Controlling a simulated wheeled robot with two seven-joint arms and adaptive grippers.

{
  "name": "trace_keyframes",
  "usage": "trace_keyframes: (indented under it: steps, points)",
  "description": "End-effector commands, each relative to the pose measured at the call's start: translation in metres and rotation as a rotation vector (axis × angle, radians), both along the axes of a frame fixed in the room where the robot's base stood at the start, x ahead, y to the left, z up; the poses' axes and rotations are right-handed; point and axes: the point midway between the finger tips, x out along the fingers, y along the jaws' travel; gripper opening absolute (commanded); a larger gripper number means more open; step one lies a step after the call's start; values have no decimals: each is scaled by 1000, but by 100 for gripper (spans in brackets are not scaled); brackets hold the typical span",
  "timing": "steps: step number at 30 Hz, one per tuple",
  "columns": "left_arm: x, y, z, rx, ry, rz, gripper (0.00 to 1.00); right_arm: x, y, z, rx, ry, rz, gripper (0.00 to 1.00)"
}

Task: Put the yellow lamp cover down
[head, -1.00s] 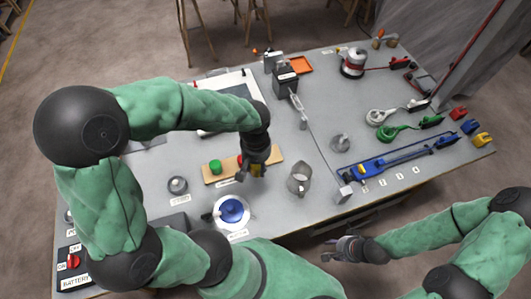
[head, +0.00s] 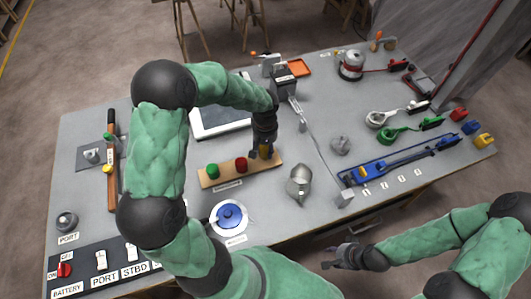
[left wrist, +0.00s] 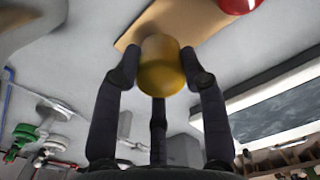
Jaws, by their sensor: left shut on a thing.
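The yellow lamp cover (head: 264,152) is between the fingers of my left gripper (head: 264,155), at the right end of a wooden board (head: 222,182). In the left wrist view the cover (left wrist: 161,66) is pinched between two fingertips, with the board (left wrist: 180,24) behind it. I cannot tell whether the cover touches the board. A green cover (head: 212,171) and a red cover (head: 241,165) sit on the board to its left. My right gripper (head: 342,257) is empty by the table's front edge; its finger opening is unclear.
A metal jug (head: 299,186) stands right of the board and a white pot with a blue top (head: 229,217) in front of it. A dark box (head: 285,83) and a framed panel (head: 218,120) lie behind. A blue tray (head: 400,160) is at the right.

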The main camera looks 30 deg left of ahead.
Motion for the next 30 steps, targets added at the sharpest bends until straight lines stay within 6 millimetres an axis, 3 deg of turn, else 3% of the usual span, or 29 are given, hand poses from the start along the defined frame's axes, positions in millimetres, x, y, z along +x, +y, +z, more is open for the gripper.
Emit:
trace_keyframes:
  steps: [9,22,23,24,25,30]
  points:
    - [5,2,-35,-1,1,1,20,0,0,-12,0,0,0,40]
    - [5,2,-40,0,0,0,20,0,0,-16,0,0,0,40]
    - [5,2,-39,0,0,0,51,0,0,-15,0,0,0,40]
    - [5,2,-39,0,0,0,62,0,0,-15,0,0,0,40]
    - [5,2,-39,0,0,0,66,0,0,-14,0,0,0,40]
    - [5,2,-39,0,0,1,66,0,0,-14,0,0,0,40]
